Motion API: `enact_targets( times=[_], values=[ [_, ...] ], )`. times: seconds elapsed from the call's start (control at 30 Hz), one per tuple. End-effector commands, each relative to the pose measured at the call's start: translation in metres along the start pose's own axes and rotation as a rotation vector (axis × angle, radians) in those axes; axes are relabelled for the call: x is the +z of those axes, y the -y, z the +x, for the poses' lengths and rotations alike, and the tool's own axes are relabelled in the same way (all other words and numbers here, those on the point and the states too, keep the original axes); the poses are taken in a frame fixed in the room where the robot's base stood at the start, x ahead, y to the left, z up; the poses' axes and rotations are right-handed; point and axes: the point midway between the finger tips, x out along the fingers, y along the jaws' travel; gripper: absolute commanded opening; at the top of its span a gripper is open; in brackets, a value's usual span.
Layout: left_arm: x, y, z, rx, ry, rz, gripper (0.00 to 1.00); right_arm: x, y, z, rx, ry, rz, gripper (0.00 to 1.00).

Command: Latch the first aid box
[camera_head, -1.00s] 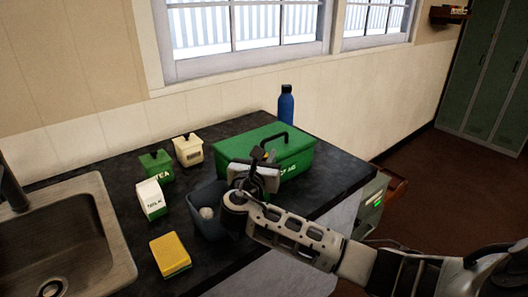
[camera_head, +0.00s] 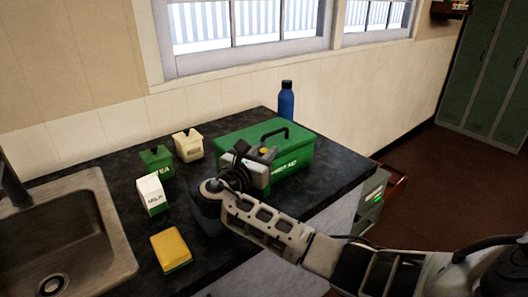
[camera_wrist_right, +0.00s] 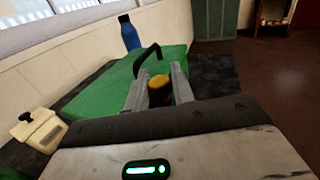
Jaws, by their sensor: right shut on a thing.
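The green first aid box (camera_head: 240,136) stands on the dark counter, its lid down and a black handle (camera_head: 274,133) on top. It also shows in the right wrist view (camera_wrist_right: 95,112). My right gripper (camera_head: 264,154) is at the box's front, near the top edge. In the right wrist view its two grey fingers (camera_wrist_right: 158,88) stand on either side of a yellow latch (camera_wrist_right: 159,92) and are shut on it. The gripper hides part of the box front, so I cannot tell whether the latch is fastened. My left gripper is not in view.
A blue bottle (camera_head: 286,102) stands behind the box. A green tea tin (camera_head: 156,162), a cream tin (camera_head: 188,146), a milk carton (camera_head: 152,194) and a yellow sponge (camera_head: 171,250) stand to the left. A blue-grey container (camera_head: 205,224) is partly under my arm. The sink (camera_head: 60,240) is far left.

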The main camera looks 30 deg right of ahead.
Motion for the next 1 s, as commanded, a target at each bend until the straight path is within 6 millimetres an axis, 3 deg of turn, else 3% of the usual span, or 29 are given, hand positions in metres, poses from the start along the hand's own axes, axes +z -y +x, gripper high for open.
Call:
enact_targets(
  times=[0.03, 0.07, 0.1, 0.4, 0.53, 0.67, 1.0],
  values=[
    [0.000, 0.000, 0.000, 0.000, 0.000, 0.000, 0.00, 0.002, 0.000, 0.001, -0.001, 0.004, 0.003, 0.01],
    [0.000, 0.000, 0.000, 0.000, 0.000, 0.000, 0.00, 0.002, 0.000, 0.001, -0.001, 0.004, 0.003, 0.33],
    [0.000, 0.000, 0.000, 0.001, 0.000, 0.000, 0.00, 0.002, 0.000, 0.001, -0.001, 0.004, 0.003, 0.44],
    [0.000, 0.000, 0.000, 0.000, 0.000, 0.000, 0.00, 0.001, 0.000, -0.001, 0.001, 0.001, 0.001, 0.44],
    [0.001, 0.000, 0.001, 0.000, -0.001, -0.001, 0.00, -0.001, -0.001, -0.011, 0.004, -0.001, 0.002, 0.44],
    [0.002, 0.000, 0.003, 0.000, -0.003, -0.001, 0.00, -0.002, -0.001, -0.035, 0.004, -0.002, 0.004, 0.44],
    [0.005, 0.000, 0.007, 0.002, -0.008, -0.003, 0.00, -0.001, -0.001, -0.116, 0.004, -0.002, 0.004, 0.44]
  ],
)
